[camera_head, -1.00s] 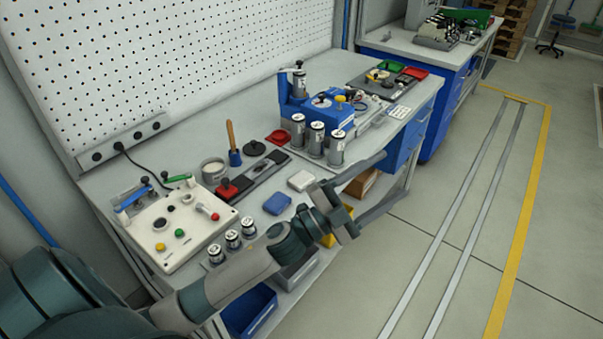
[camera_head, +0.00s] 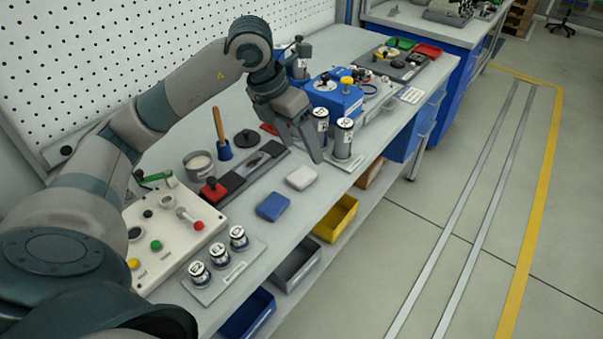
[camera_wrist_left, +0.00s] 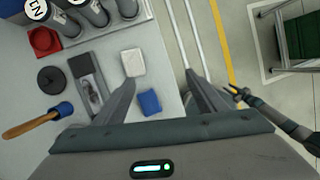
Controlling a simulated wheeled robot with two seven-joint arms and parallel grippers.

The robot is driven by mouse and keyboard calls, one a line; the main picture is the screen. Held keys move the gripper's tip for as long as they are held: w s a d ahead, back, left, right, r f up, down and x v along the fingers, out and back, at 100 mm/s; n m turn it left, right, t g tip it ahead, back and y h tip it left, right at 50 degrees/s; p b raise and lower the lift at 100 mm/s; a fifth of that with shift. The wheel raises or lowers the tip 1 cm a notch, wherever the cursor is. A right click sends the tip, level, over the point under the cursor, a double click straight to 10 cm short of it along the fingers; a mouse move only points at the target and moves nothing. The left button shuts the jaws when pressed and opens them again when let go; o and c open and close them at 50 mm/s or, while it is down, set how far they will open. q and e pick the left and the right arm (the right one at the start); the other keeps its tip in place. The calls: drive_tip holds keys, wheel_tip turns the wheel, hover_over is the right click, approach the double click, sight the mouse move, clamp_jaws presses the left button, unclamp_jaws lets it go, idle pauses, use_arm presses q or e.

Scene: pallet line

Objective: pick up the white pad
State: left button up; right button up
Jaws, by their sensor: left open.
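The white pad (camera_head: 301,177) lies flat on the grey bench top near its front edge, beside the blue pad (camera_head: 272,206). My left gripper (camera_head: 304,152) is open and empty, above the bench and just behind the white pad in the head view. In the left wrist view the white pad (camera_wrist_left: 133,62) lies just beyond the tip of the left-hand finger, outside the gap between the fingers (camera_wrist_left: 160,78). The blue pad (camera_wrist_left: 149,102) shows between the fingers, below them. My right gripper (camera_wrist_left: 238,92) shows small over the floor in the left wrist view; its jaws are unclear.
Grey cylinders (camera_head: 343,139) stand close right of my left gripper. A black tray (camera_head: 240,177), a brush (camera_head: 221,135) and a metal cup (camera_head: 198,166) stand left. A control box (camera_head: 170,232) and small jars (camera_head: 219,256) are nearer. Bins, including a yellow one (camera_head: 336,218), sit below the edge.

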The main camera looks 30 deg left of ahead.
use_arm(q)
drive_tip(key=shift+n+y, duration=0.4)
drive_tip(key=shift+y, duration=0.5)
drive_tip(key=a, duration=0.2)
drive_tip(key=a+r, duration=0.1)
drive_tip(key=a, duration=0.1)
drive_tip(key=shift+w+a+r, duration=0.15)
drive_tip(key=shift+w+a, duration=0.05)
drive_tip(key=shift+a, duration=0.05)
use_arm(e)
drive_tip(key=shift+a+f, duration=0.15)
drive_tip(key=shift+f, duration=0.25)
use_arm(q)
drive_tip(key=p, duration=0.3)
hover_over(296, 180)
wheel_tip(296, 180, down, 12)
drive_tip(key=shift+r, duration=0.15)
use_arm(e)
drive_tip(key=s+d+f+g+h, duration=0.1)
drive_tip(key=s+d, duration=0.3)
drive_tip(key=s, duration=0.7)
drive_tip(key=shift+d+g, duration=0.2)
drive_tip(key=shift+g, duration=0.7)
drive_tip(key=shift+f, duration=0.1)
